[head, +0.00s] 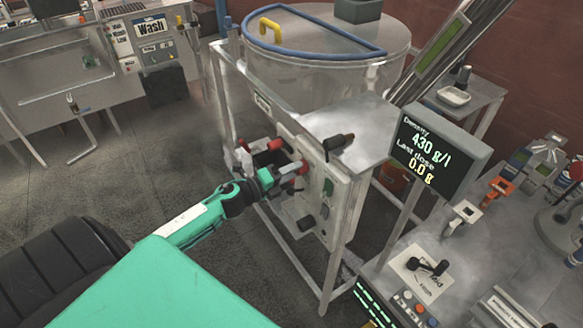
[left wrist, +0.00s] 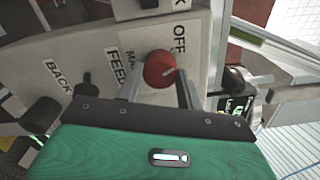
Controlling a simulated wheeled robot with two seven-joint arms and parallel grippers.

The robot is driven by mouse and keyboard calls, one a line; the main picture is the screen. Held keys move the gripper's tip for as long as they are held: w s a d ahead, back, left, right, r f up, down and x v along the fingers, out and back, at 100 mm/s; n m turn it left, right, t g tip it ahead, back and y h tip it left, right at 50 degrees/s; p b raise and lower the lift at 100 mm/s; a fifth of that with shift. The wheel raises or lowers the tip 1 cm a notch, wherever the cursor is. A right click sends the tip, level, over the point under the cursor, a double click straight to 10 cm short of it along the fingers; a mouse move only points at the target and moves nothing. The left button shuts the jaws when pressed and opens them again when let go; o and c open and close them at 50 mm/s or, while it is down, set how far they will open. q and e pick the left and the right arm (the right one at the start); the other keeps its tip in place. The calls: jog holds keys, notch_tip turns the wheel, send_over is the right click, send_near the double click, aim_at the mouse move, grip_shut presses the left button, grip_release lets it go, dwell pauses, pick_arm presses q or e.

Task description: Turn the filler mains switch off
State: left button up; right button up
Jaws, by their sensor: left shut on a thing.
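The filler's control panel (head: 335,205) is on the side of the metal frame under the round hopper. A red round knob (left wrist: 158,68) with a pale pointer mark sits beside an OFF label (left wrist: 180,38) and a partly hidden label that starts "MA" in the left wrist view. My left gripper (head: 290,172) reaches the panel from the left in the head view. Its two fingers stand on either side of the red knob and are shut on it. Part of the panel is hidden behind the gripper in the wrist view. My right gripper is in neither view.
FEED (left wrist: 117,75) and BACK (left wrist: 58,75) labels and a black knob (left wrist: 42,115) are close by. A black-handled lever (head: 338,142) sticks out above the panel. A display (head: 435,150) reads 430 g/l and 0.0 g. Open floor lies to the left.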

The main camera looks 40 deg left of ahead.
pick_arm(q)
jog(key=shift+n+p, duration=0.45)
jog(key=shift+n, duration=0.65)
jog(key=shift+n+p, duration=0.3)
jog(key=shift+n, duration=0.4)
jog(key=o, duration=1)
